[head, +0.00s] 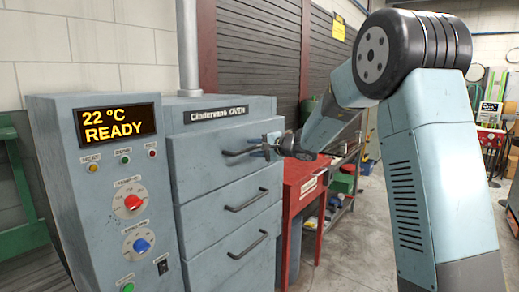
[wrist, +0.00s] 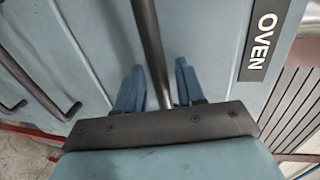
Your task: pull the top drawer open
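The blue-grey oven cabinet has several stacked drawers in the head view. The top drawer (head: 205,163), just under the name plate, looks shut. Its dark bar handle (head: 240,153) runs across the front; it also shows in the wrist view (wrist: 151,40). My gripper (head: 268,146) is at the right end of this handle in the head view. In the wrist view my gripper (wrist: 158,82) has its two blue fingers on either side of the bar, with visible gaps, so it is open around the handle. Whether the fingertips touch the drawer front is unclear.
A control panel (head: 105,180) with a lit display stands left of the drawers. Lower drawers have similar handles, such as the middle one (head: 247,200). A red table (head: 300,185) stands right of the cabinet, behind my arm. Some bare floor shows at the right.

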